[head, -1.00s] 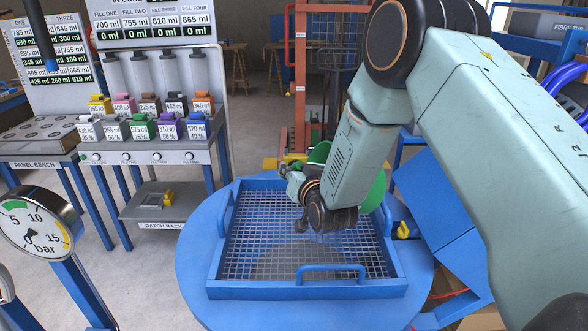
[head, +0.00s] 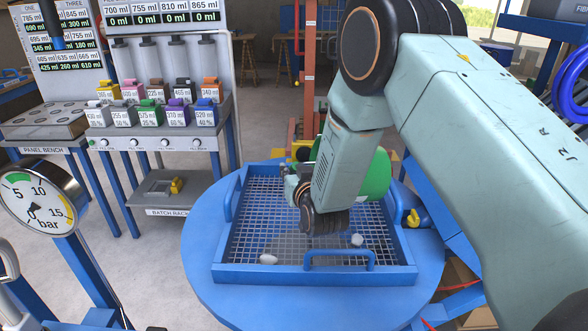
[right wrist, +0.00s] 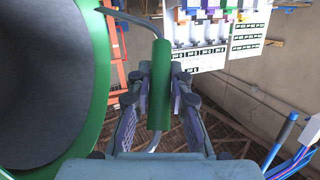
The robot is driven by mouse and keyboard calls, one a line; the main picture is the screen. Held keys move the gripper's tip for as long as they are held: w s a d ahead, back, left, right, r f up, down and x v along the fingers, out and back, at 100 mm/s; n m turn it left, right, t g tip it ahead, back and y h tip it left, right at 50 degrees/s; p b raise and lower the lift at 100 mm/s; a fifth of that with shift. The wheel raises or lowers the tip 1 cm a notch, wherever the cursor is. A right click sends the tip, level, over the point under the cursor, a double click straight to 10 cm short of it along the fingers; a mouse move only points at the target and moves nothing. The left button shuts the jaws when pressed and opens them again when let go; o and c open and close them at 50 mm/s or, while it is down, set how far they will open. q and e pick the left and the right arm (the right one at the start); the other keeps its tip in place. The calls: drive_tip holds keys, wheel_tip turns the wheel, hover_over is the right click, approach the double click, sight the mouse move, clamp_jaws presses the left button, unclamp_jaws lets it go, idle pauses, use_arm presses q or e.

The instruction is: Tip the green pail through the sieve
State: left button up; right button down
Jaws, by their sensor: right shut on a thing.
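The green pail (head: 377,178) is held tilted above the back right part of the sieve, mostly hidden behind my right arm in the head view. My right gripper (head: 298,190) is shut on the pail's green handle grip (right wrist: 159,85), which lies between its fingers (right wrist: 158,100) in the right wrist view. The pail's rim (right wrist: 101,70) and grey inside show at the left there. The sieve (head: 315,276) is a blue square frame with wire mesh. Two pale lumps (head: 268,259) (head: 357,240) lie on the mesh, near a grey patch. My left gripper is out of view.
The sieve sits on a round blue table (head: 205,262). A pressure gauge (head: 42,200) stands at the left. Behind are a filling rack with coloured containers (head: 150,113) and a batch rack (head: 165,190). A yellow part (head: 413,218) is right of the sieve.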

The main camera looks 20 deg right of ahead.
drive_tip(key=shift+a+f+n+h+b, duration=0.6)
drive_tip(key=shift+a+f+n+b, duration=0.8)
drive_tip(key=shift+f+n, duration=0.5)
wheel_tip(320, 180, up, 4)
drive_tip(key=p, duration=0.3)
drive_tip(key=shift+w+f, duration=0.1)
drive_tip(key=shift+w, duration=0.05)
